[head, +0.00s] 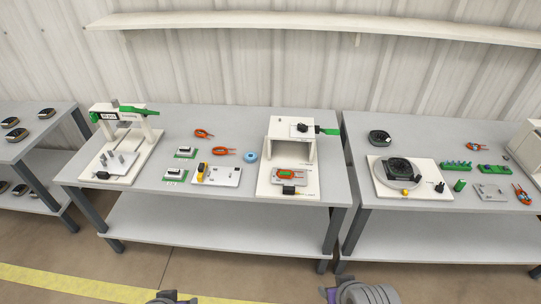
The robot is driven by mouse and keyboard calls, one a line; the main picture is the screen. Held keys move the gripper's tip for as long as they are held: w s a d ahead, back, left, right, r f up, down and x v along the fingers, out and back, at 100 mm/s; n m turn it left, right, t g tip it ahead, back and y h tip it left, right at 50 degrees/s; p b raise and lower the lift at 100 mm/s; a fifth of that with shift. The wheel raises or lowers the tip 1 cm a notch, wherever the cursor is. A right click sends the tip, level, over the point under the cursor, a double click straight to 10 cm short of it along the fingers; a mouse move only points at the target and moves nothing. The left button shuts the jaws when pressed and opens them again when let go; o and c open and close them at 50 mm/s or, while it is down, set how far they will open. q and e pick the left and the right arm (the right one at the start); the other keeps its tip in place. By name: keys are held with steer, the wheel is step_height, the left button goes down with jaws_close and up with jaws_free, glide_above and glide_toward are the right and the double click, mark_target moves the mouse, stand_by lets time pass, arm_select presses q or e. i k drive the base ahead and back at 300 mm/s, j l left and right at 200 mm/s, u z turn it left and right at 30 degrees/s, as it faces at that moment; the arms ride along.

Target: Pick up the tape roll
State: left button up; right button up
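The tape roll is a small light blue ring (250,156) lying on the middle grey table (230,118), just left of a white box-shaped fixture. Nothing touches or covers it. Only grey parts of my two arms show at the bottom edge of the head view, well in front of and below the table. No gripper fingers of either arm can be made out.
Orange-handled pliers (223,151) lie left of the tape roll, and a white plate (216,175) with a yellow part sits in front of it. The white fixture (292,129) stands right of it. A wall shelf (300,25) runs above.

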mark_target(250, 157)
steer(key=i+j+z, duration=0.1)
steer(key=i+j, duration=0.25)
steer(key=i+j+z, duration=0.1)
steer(key=i+j, duration=0.25)
steer(key=i+j+z, duration=0.1)
steer(key=i+j, duration=0.25)
steer(key=j, duration=0.25)
steer(key=i+j+z, duration=0.1)
steer(key=i+j, duration=0.2)
steer(key=j, duration=0.15)
steer(key=i+j+z, duration=0.1)
steer(key=i+j, duration=0.3)
steer(key=i, duration=0.1)
